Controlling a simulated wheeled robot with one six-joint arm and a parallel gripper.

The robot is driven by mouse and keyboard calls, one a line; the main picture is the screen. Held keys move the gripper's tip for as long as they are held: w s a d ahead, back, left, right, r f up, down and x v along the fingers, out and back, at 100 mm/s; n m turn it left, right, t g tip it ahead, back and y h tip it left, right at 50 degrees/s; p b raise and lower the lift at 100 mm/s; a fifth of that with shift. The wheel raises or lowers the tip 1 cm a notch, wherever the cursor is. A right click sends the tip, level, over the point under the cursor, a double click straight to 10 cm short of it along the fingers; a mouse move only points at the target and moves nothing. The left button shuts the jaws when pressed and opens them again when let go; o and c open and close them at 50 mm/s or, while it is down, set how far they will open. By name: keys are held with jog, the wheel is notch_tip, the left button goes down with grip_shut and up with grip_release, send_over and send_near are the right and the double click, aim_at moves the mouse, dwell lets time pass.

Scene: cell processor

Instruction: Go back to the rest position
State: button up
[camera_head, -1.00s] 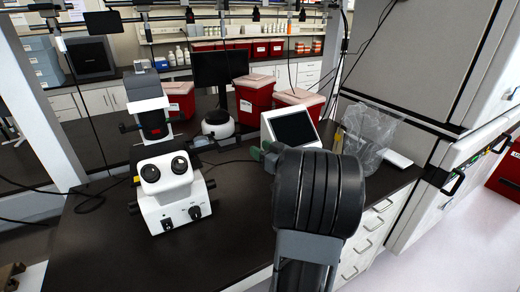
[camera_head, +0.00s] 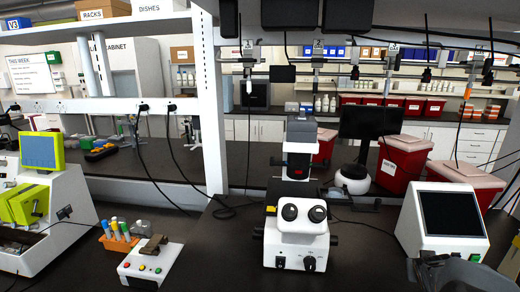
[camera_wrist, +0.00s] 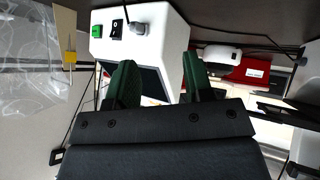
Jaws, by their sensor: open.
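In the wrist view, the two green fingers of my gripper (camera_wrist: 161,80) stand apart with nothing between them. A white device (camera_wrist: 140,30) with a dark screen, a black switch and a green button lies just beyond the fingers. In the head view, only a bit of my gripper (camera_head: 446,259) and dark arm shows at the bottom right. It is in front of the white screen device (camera_head: 408,225). I cannot tell the exact gap between them.
A white microscope (camera_head: 297,240) stands mid-bench. A small white box with coloured buttons (camera_head: 135,268), an orange tube rack (camera_head: 118,243) and a white-and-lime machine (camera_head: 65,215) are at left. Red bins (camera_head: 400,165) stand behind. A clear bag (camera_wrist: 30,60) hangs at left in the wrist view.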

jog(key=s+a+r+n+g+y, duration=0.1)
jog(key=s+a+n+y, duration=0.1)
jog(key=a, duration=1.3)
jog(key=s+a+r+n+g+y, duration=0.1)
jog(key=s+a+n+y, duration=0.2)
jog(key=a, duration=1.3)
jog(key=shift+s+r+g+y, duration=0.4)
jog(key=shift+s+y, duration=0.55)
jog(key=shift+y, duration=0.05)
jog(key=shift+c, duration=0.4)
